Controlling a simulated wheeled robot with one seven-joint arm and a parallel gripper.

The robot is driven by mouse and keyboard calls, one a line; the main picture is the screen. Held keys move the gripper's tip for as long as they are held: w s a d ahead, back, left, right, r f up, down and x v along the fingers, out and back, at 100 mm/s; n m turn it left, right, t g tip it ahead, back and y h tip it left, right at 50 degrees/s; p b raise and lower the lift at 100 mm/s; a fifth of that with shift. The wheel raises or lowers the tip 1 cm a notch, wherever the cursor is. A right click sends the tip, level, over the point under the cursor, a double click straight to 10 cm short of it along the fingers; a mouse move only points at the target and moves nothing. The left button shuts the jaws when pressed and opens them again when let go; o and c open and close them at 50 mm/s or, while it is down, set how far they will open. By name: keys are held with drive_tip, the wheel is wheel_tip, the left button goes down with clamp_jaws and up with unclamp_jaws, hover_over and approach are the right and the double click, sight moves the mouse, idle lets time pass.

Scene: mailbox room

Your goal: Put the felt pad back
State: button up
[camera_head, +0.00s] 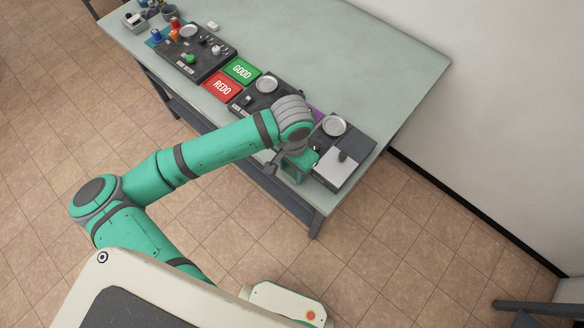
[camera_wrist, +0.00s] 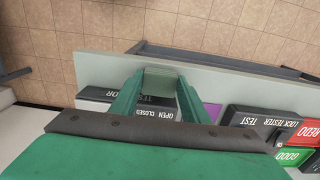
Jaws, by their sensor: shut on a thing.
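My gripper (camera_wrist: 162,76) is shut on a flat grey-green piece (camera_wrist: 160,84), which I take to be the felt pad, held between its two green fingers. In the head view my gripper (camera_head: 293,174) is over the near edge of the table, beside the right-hand dark tester panel (camera_head: 326,142). The wrist and fingers hide the pad in the head view. A purple patch (camera_wrist: 213,111) lies on the table between two tester panels. It also shows partly in the head view (camera_head: 317,114), behind my wrist.
The right tester has a round dish (camera_head: 334,125) and a light box (camera_head: 336,166). A middle tester (camera_head: 262,88), a red REDO plate (camera_head: 222,85) and a green GOOD plate (camera_head: 241,70) stand to its left. The table's back half (camera_head: 340,60) is clear.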

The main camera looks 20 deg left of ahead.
drive_tip(key=shift+f, duration=0.15)
drive_tip(key=o, duration=1)
